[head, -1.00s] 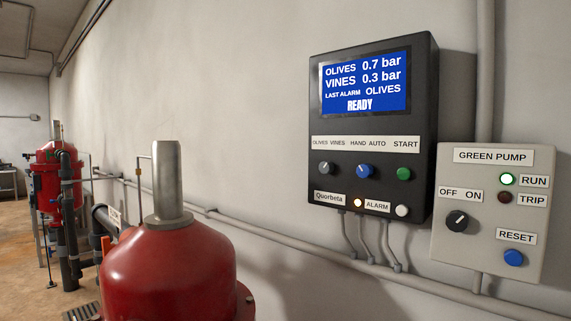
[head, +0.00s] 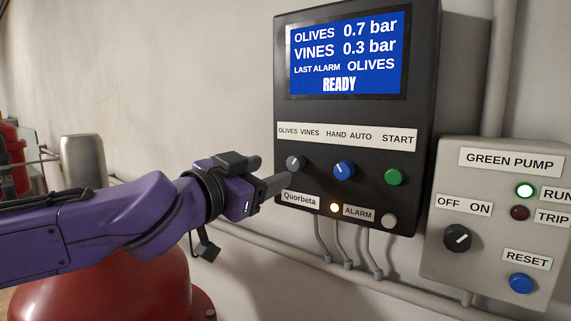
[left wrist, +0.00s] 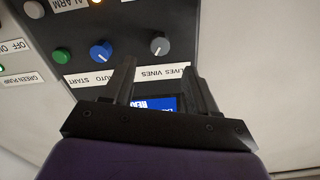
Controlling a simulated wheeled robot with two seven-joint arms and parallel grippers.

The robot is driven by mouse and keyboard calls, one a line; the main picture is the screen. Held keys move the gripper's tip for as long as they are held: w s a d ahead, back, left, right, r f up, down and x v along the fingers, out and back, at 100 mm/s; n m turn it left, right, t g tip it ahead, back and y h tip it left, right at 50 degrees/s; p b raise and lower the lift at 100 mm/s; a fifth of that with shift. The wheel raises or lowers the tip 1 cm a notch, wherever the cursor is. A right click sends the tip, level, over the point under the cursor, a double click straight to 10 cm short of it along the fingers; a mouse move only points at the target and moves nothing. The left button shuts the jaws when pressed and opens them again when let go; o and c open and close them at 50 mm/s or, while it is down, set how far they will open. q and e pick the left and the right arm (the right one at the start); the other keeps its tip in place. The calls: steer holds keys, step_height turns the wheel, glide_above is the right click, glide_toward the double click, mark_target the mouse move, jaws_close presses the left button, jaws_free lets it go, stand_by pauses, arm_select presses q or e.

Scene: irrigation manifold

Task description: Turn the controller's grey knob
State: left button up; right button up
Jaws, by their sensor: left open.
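The controller (head: 420,120) is a dark box on the wall with a blue screen reading OLIVES 0.7 bar, VINES 0.3 bar, LAST ALARM OLIVES, READY. Its grey knob (head: 295,163) sits under the OLIVES VINES label, left of the blue HAND AUTO knob (head: 344,170). My left gripper (head: 283,181) is just below and left of the grey knob in the head view. In the left wrist view the upside-down grey knob (left wrist: 159,45) lies beyond and between the open fingers (left wrist: 157,80), apart from them. My right gripper is not in view.
The green pump box (head: 450,270) stands at the right. A red tank (head: 110,290) is below my left arm.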

mark_target(292, 165)
arm_select(q)
steer(key=x, duration=0.7)
steer(key=shift+w+f+p, duration=0.15)
steer(key=shift+w+p, duration=0.05)
steer(key=shift+p, duration=0.2)
steer(key=shift+s, duration=0.1)
steer(key=shift+c, duration=0.3)
steer(key=c, duration=1)
